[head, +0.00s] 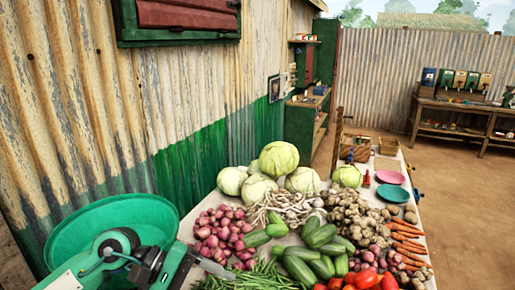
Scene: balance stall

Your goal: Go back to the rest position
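A large teal pan (75,232) is at the lower left, beside the wall. A produce table holds pale cabbages (279,158), red onions (220,234), cucumbers (300,267), carrots (408,246) and tomatoes (366,279).
A pink plate (389,177) and a teal plate (393,194) are at the table's far right. A corrugated wall (120,110) runs along the left. A workbench (462,113) stands at the back right. Bare ground (470,210) lies open to the right of the table.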

